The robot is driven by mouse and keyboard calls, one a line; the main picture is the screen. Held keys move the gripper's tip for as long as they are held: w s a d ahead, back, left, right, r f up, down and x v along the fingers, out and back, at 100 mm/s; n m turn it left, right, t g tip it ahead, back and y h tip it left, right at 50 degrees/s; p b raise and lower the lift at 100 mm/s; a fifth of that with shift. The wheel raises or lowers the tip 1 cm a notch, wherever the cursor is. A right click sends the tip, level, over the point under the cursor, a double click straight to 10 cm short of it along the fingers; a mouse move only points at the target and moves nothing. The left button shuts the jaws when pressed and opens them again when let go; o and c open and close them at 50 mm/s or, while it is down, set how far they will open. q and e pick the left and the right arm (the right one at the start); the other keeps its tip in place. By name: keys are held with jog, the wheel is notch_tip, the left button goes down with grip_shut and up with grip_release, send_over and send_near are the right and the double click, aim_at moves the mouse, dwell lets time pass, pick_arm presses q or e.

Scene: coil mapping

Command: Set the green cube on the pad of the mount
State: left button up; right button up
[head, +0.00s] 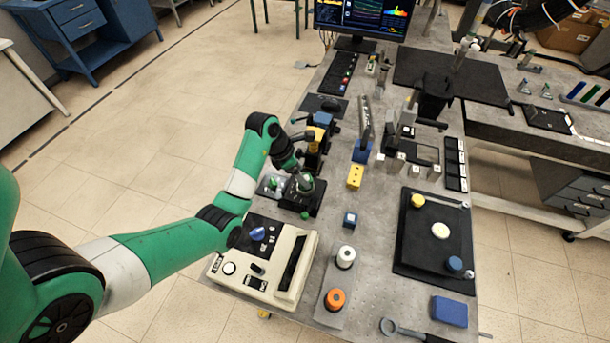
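My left arm reaches in from the left, and its gripper (299,176) points down over a small black mount-like block (302,199) at the left side of the bench. A small green piece (306,184) shows right at the gripper's tip, above the block. I cannot tell whether it is the green cube or whether the fingers hold it. The pad of the mount is not clearly visible. My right gripper is not in view.
A beige control box (262,283) stands at the near left. Bare bench (375,262) lies between spools and tray.

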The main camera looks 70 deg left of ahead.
pick_arm(q)
jog(key=p+v, duration=0.4)
jog(key=v, duration=0.4)
jog(key=shift+r+p, duration=0.25)
jog(key=shift+p, duration=0.05)
